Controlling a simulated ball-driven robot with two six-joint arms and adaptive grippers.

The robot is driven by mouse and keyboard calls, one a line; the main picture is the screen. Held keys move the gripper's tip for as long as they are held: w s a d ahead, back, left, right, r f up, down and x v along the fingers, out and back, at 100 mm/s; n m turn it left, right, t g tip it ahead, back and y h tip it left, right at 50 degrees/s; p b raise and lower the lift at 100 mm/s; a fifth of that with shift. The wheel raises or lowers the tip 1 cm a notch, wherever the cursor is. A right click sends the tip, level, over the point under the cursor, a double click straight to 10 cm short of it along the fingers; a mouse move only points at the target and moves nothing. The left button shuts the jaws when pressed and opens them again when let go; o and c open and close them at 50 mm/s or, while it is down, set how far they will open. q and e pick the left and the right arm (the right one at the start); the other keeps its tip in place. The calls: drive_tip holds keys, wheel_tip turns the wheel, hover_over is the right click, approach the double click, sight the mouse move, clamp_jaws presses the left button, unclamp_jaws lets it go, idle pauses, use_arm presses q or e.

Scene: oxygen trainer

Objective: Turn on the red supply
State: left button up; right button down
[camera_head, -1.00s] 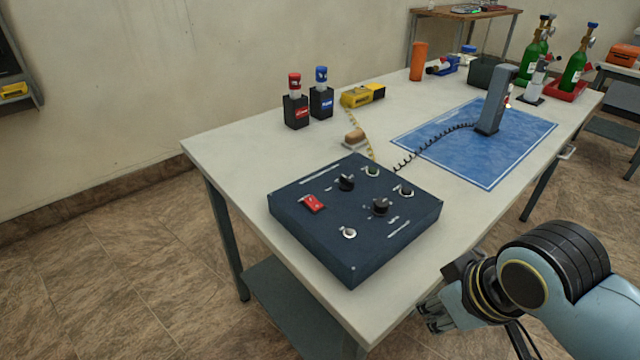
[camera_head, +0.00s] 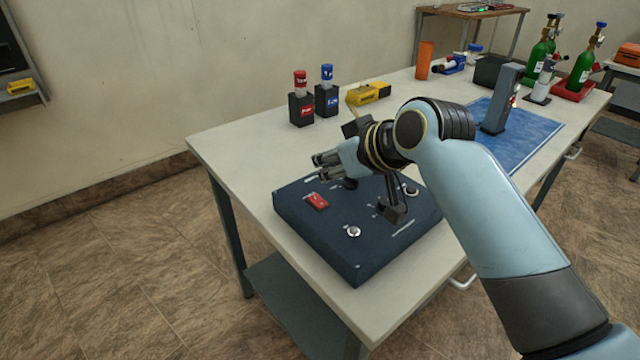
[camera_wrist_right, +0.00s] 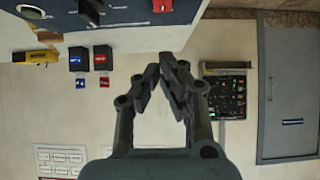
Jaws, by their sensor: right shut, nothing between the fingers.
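A dark blue control box (camera_head: 325,238) sits on the near left end of the white table. It has a red rocker switch (camera_head: 317,201), round knobs and small metal buttons. The red switch also shows at the top edge of the right wrist view (camera_wrist_right: 163,5). My right gripper (camera_head: 322,164) is shut and empty, above the back of the box, behind the red switch and apart from it. Its fingers also show in the wrist view (camera_wrist_right: 170,62). My right forearm hides part of the box's right side. The switch's on or off state cannot be told. My left gripper is not in view.
A red-capped bottle (camera_head: 300,82) and a blue-capped bottle (camera_head: 327,75) stand in black holders behind the box. A yellow device (camera_head: 369,93) lies beside them. A grey upright unit (camera_head: 502,97) stands on a blue mat (camera_head: 540,130). Green cylinders (camera_head: 581,71) stand farther right.

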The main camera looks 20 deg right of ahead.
sight(318, 197)
drive_tip(key=f, duration=0.1)
drive_tip(key=w+f, duration=0.2)
drive_tip(key=f, duration=0.1)
drive_tip(key=shift+a, duration=0.3)
drive_tip(key=shift+f, duration=0.7)
drive_tip(key=p, duration=0.1)
drive_tip(key=g+p, duration=0.1)
drive_tip(key=p, duration=0.1)
drive_tip(key=shift+w+a+h, duration=0.15)
drive_tip(key=shift+w+h, duration=0.1)
drive_tip(key=shift+h, duration=0.05)
drive_tip(key=shift+w+f+p, duration=0.1)
drive_tip(key=shift+f+p, duration=0.3)
drive_tip(key=shift+f, duration=0.15)
